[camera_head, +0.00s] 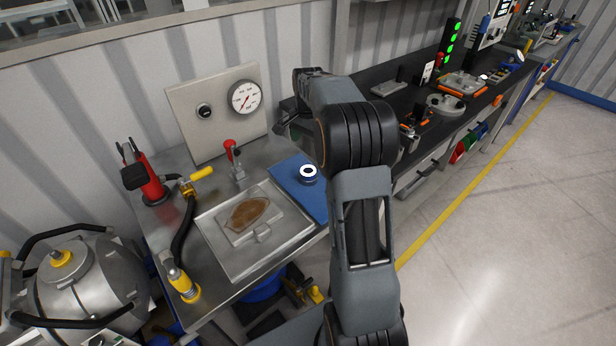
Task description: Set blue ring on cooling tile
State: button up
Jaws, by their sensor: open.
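A small ring-shaped part (308,174), dark blue with a white top and a dark centre, sits upright on a flat blue mat (289,167) on the steel bench. I cannot tell which surface is the cooling tile. A shallow metal tray (217,240) left of the mat holds a grey block with a brown top. My arm rises in front of the bench and folds over at the top. My gripper (284,128) is open, partly hidden by the arm, above and behind the ring and apart from it.
A gauge panel (217,112) stands behind the tray, with a red-knobbed lever (231,157) before it. A red tool (146,178) and a yellow-ended hose (183,285) are at left. A dark workbench (420,85) with several fixtures runs right. The floor at right is clear.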

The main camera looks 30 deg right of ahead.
jog(key=r+m, duration=0.1)
jog(key=r, duration=0.1)
jog(key=m, duration=0.1)
send_over(308, 170)
jog(key=s+a, duration=0.1)
jog(key=s, duration=0.1)
notch_tip(308, 170, down, 9)
jog(key=shift+w+d+f+p, duration=0.15)
jog(key=shift+f+p, duration=0.7)
jog(key=shift+f, duration=1.8)
jog(key=shift+c, duration=0.3)
jog(key=c, duration=1.2)
jog(key=shift+c, duration=0.6)
jog(key=shift+r, duration=0.15)
